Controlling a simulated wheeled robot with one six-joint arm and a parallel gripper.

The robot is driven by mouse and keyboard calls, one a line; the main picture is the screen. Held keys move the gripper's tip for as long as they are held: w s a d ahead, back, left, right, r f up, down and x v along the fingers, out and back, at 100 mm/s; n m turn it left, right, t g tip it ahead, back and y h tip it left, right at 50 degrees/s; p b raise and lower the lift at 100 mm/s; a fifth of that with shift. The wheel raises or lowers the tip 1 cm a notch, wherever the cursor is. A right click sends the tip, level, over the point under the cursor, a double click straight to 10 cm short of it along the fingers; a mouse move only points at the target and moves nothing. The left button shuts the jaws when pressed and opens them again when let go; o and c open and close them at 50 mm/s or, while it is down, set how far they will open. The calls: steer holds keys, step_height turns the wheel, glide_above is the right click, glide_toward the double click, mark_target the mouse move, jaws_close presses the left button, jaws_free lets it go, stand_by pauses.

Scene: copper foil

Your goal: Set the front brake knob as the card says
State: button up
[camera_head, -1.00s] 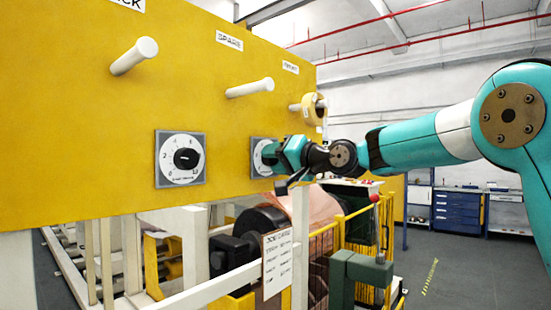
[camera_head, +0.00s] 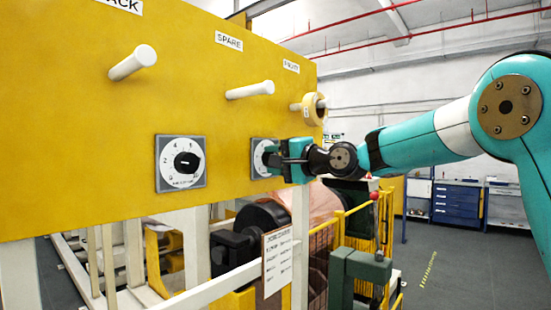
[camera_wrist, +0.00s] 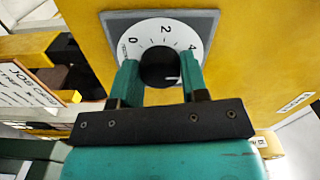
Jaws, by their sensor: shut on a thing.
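The front brake knob (camera_wrist: 158,66) is black and sits at the middle of a white dial on a grey square plate (camera_wrist: 200,20). In the wrist view the dial numbers 0, 2 and 4 show; its lower part is hidden by my gripper. A small light mark shows at the knob's lower right. My gripper (camera_head: 270,157) is shut on the knob, one finger on each side. In the head view the front dial (camera_head: 259,150) is partly covered by my gripper. The job card (camera_head: 277,260) hangs below, its lines too small to read.
A second dial with a black knob (camera_head: 186,161) is to the left on the yellow panel (camera_head: 80,110). White pegs (camera_head: 250,89) stick out above, and a tape roll (camera_head: 312,109) hangs on the right one. A yellow fence (camera_head: 355,245) stands below.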

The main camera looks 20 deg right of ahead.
stand_by(0.4)
steer(key=o, duration=0.9)
steer(key=shift+s, duration=0.1)
steer(key=b+v, duration=0.7)
steer(key=v, duration=1)
steer(key=shift+s+d, duration=0.1)
